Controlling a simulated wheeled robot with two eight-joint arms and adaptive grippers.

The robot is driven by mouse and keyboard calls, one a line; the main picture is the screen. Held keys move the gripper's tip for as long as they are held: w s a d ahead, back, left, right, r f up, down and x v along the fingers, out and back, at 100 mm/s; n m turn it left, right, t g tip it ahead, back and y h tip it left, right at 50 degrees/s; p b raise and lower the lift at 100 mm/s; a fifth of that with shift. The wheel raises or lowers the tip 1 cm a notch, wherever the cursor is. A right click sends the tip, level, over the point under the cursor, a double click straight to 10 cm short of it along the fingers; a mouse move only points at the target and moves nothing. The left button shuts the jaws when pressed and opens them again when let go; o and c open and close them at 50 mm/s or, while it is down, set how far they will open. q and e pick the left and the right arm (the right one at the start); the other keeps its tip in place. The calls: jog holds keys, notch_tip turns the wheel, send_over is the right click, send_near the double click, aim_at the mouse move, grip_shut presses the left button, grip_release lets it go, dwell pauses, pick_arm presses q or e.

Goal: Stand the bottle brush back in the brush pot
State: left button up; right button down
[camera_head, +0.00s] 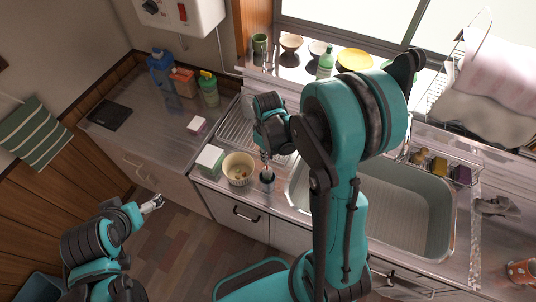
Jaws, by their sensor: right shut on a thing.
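My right gripper (265,156) points down at the front left of the sink counter, directly above a small dark pot (267,184), which looks like the brush pot. It is shut on a thin thing, which looks like the bottle brush; the gripper hides most of it. I cannot tell whether the brush's lower end is inside the pot or just above it. My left gripper (153,204) is low on the left, in front of the cabinets and away from the counter objects; its fingers are too small to judge.
The sink basin (400,215) lies to the right. A ribbed drainboard (236,130) is behind. Bottles (208,90) stand on the left counter.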

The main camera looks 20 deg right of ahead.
jog(key=shift+f+b, duration=2.1)
jog(key=shift+f, duration=0.4)
jog(key=c, duration=1.4)
grip_release()
jog(key=shift+c, duration=0.2)
jog(key=shift+r, duration=0.1)
notch_tip(320, 180, up, 12)
jog(key=shift+f, duration=0.1)
jog(key=s+a+f+m+t+b, duration=0.4)
jog(key=s+f+t+b, duration=0.3)
jog(key=b, duration=0.5)
jog(key=shift+s+f+m, duration=0.2)
jog(key=shift+s+m, duration=0.1)
jog(key=shift+s, duration=0.9)
